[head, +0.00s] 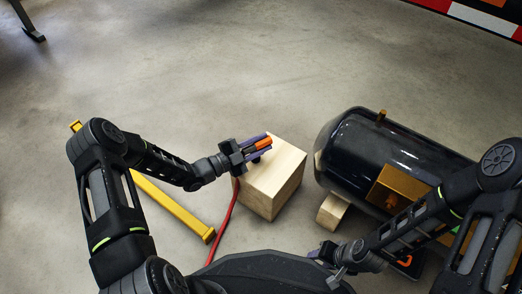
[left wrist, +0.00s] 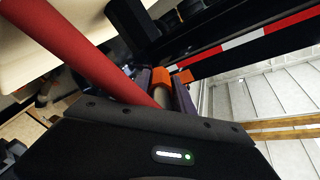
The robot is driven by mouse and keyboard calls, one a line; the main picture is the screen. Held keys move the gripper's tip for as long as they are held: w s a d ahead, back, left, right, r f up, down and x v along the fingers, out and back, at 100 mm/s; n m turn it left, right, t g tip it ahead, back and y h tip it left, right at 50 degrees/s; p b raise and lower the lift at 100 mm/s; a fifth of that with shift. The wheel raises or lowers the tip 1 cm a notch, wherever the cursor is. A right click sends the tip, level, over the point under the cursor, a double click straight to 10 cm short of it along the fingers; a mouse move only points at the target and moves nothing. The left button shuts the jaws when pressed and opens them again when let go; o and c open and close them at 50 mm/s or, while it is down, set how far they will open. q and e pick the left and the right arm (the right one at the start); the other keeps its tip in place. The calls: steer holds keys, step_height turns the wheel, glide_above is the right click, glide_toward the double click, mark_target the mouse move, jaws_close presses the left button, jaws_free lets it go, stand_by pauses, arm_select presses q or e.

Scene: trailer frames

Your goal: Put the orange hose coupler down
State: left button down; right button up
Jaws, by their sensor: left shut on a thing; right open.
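The orange hose coupler (head: 264,143) is between the purple fingers of my left gripper (head: 261,147), which is shut on it. In the head view both are over the far left part of the pale wooden block (head: 283,172); I cannot tell whether the coupler touches the block. In the left wrist view a bit of orange (left wrist: 184,77) shows between the fingers. The red hose (head: 228,217) hangs down beside the block, and it crosses the left wrist view (left wrist: 75,45). My right gripper (head: 322,252) is open, low and to the right of the block, partly hidden.
A black tank (head: 375,145) lies just right of the block, with a small wooden chock (head: 331,211) by it. A yellow bar (head: 172,206) lies on the floor behind my left arm. The grey floor (head: 190,60) beyond the block is clear.

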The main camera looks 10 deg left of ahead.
arm_select(q)
step_height(320, 180, down, 3)
steer(key=shift+b, duration=0.6)
steer(key=shift+f, duration=0.1)
steer(key=shift+f, duration=0.1)
steer(key=shift+f, duration=0.15)
steer(key=c, duration=1.1)
jaws_free()
